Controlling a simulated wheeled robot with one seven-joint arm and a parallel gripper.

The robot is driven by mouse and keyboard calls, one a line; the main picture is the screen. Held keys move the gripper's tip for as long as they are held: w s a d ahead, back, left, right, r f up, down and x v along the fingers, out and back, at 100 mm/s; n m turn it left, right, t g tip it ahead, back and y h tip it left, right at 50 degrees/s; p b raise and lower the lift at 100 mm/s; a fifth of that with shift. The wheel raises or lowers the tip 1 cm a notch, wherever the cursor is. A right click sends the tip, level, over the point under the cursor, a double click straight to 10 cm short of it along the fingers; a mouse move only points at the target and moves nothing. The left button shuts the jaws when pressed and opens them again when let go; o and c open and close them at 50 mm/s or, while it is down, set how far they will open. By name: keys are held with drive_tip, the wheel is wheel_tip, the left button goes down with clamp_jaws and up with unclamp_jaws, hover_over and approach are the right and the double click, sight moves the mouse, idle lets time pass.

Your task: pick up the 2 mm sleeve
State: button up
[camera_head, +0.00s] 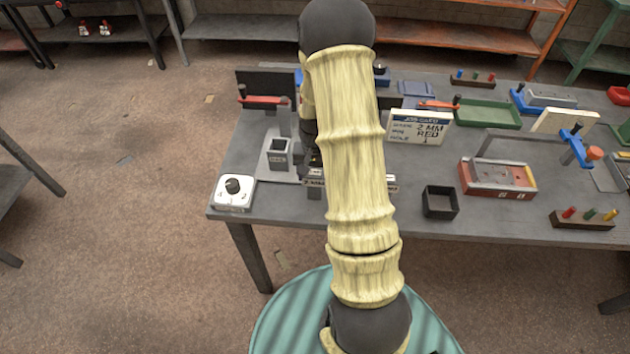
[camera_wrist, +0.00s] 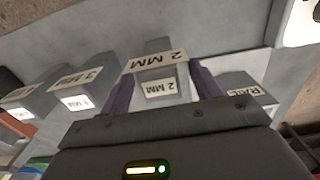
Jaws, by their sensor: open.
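In the wrist view, a grey block marked 2 MM (camera_wrist: 153,47), the 2 mm sleeve, stands between the two purple fingers of my gripper (camera_wrist: 162,88). It bears two white 2 MM labels, one above the other. The fingers are apart, one on each side of it; I cannot tell whether they touch it.
In the wrist view, a 3 MM block (camera_wrist: 85,85) stands left and another labelled block (camera_wrist: 240,88) right, close to the fingers. In the head view, a white dial box (camera_head: 233,192), a grey upright socket (camera_head: 279,155), a job card (camera_head: 418,127) and a black open box (camera_head: 440,203) stand on the bench.

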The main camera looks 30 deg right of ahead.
drive_tip(key=shift+f, duration=0.35)
drive_tip(key=c, duration=1.3)
